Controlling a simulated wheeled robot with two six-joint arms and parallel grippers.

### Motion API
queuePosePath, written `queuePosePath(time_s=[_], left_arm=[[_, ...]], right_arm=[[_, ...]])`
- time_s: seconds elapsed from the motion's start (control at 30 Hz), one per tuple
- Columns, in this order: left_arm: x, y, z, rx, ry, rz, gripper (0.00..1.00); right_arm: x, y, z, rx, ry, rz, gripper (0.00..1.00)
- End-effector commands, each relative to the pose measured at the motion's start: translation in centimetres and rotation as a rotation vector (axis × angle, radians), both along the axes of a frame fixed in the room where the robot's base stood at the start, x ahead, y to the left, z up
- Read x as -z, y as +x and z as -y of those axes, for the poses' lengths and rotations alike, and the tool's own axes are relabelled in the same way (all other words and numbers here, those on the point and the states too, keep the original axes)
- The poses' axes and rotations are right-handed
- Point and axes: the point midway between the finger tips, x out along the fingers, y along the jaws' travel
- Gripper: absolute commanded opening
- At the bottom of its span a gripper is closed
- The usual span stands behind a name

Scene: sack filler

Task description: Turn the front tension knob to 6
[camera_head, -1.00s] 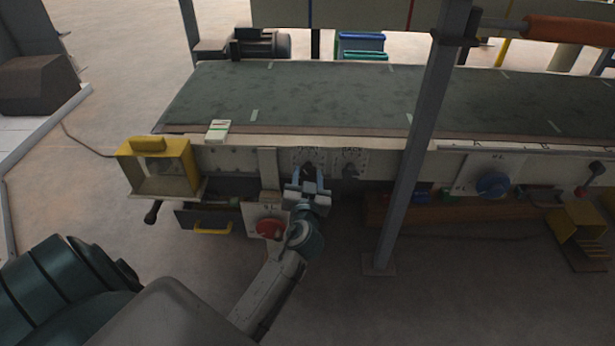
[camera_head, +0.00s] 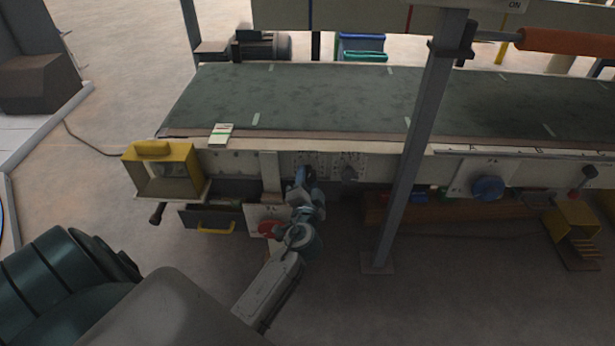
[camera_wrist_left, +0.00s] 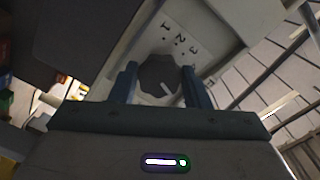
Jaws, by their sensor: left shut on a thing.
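My left gripper (camera_head: 305,176) is at the conveyor's front panel, shut on a dark tension knob. In the left wrist view the knob (camera_wrist_left: 158,75) sits between the two blue fingers of the gripper (camera_wrist_left: 160,85). A light pointer mark shows on the knob's lower right. The numbers 1, 2 and 3 show on the plate (camera_wrist_left: 185,42) beyond it; the other numbers are hidden or out of view. My right gripper is not in view.
The conveyor with its green belt (camera_head: 300,100) runs across above the panel. A grey post (camera_head: 415,150) stands right of the knobs. A red knob (camera_head: 268,229) and a drawer with a yellow handle (camera_head: 215,230) are close to my left arm. A yellow box (camera_head: 160,172) is further left.

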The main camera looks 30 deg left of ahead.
Motion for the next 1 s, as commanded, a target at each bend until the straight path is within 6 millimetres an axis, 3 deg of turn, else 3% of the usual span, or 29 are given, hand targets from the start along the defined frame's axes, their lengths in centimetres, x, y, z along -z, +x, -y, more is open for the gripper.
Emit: queuePosePath(time_s=[0.4, 0.93, 0.97, 1.0], left_arm=[[-0.04, 0.01, 0.05, 0.001, 0.154, -0.095, 0.2], [0.03, 0.02, 0.05, 0.002, 0.174, -0.106, 0.2], [0.03, 0.02, 0.05, 0.002, 0.174, -0.106, 0.44], [0.03, 0.02, 0.05, 0.002, 0.173, -0.106, 0.52]], right_arm=[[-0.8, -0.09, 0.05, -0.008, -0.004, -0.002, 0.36], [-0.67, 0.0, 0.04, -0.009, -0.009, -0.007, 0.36], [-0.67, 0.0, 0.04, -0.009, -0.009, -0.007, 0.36], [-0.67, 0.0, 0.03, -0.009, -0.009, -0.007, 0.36]])
